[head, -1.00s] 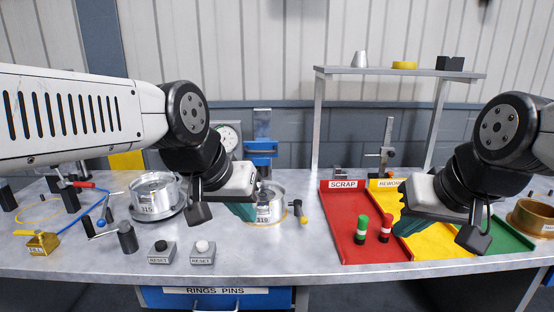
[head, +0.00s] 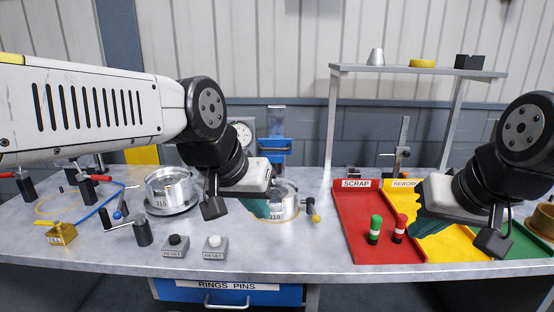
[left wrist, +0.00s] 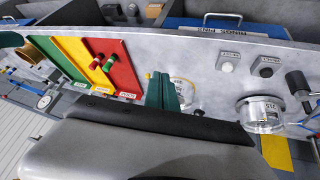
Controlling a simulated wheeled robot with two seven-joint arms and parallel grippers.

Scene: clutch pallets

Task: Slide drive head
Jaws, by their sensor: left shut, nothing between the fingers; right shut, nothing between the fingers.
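No part is labelled as the drive head. A blue block (head: 275,148) on an upright column stands at the back of the bench in the head view, and may be it. My left gripper (head: 258,208) is shut and empty, with green fingers just in front of a metal cylinder (head: 286,204) on a brass-coloured ring. I cannot tell whether they touch. The fingers also show in the left wrist view (left wrist: 162,92). My right gripper (head: 432,222) is shut and empty above the yellow rework tray (head: 405,245).
Another metal cylinder (head: 172,190) stands to the left, behind a crank handle (head: 141,232). Two reset buttons (head: 174,246) sit near the front edge. A shelf (head: 418,70) stands at the back right.

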